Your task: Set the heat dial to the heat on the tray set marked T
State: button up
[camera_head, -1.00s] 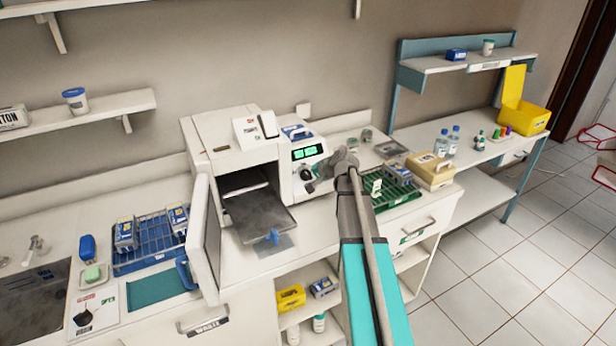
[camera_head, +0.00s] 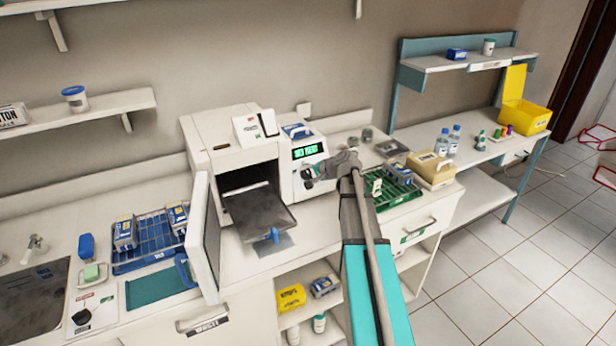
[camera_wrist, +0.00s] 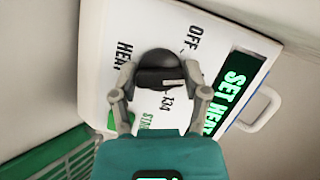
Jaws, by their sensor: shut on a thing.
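The black heat dial (camera_wrist: 153,64) is on the white front panel of the steriliser. My gripper (camera_wrist: 160,78) is shut on it, one finger on each side. A light mark on the dial's lower right lies near the printed "134"; "OFF" and "HEAT" are printed around it. The green display (camera_wrist: 230,92) reads "SET HEAT". In the head view my gripper (camera_head: 316,172) is at the panel below the display (camera_head: 307,151), partly hiding the dial. Blue-and-white packs stand in a blue rack (camera_head: 150,259) and on a green rack (camera_head: 398,196). I cannot read a T on any set.
The steriliser's door (camera_head: 203,236) stands open, with a dark tray (camera_head: 258,208) pulled out. A tan box (camera_head: 431,171) stands beside the green rack. A white handle (camera_wrist: 261,110) is right of the display.

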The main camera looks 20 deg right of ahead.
jog(key=m+t+b, duration=0.1)
jog(key=m+b, duration=0.1)
jog(key=m, duration=0.2)
jog(key=shift+f+y, duration=0.15)
jog(key=shift+y, duration=0.15)
jog(key=m+t+b, duration=0.1)
jog(key=m, duration=0.3)
jog(key=shift+b, duration=0.3)
jog(key=m+t, duration=0.1)
jog(key=m, duration=0.1)
jog(key=m+b, duration=0.1)
jog(key=m, duration=0.1)
jog(key=shift+m+t+h+b, duration=0.3)
jog(key=shift+m+t+h, duration=0.1)
jog(key=shift+m+t+h+b, duration=0.4)
jog(key=shift+m, duration=1.5)
jog(key=o, duration=1.1)
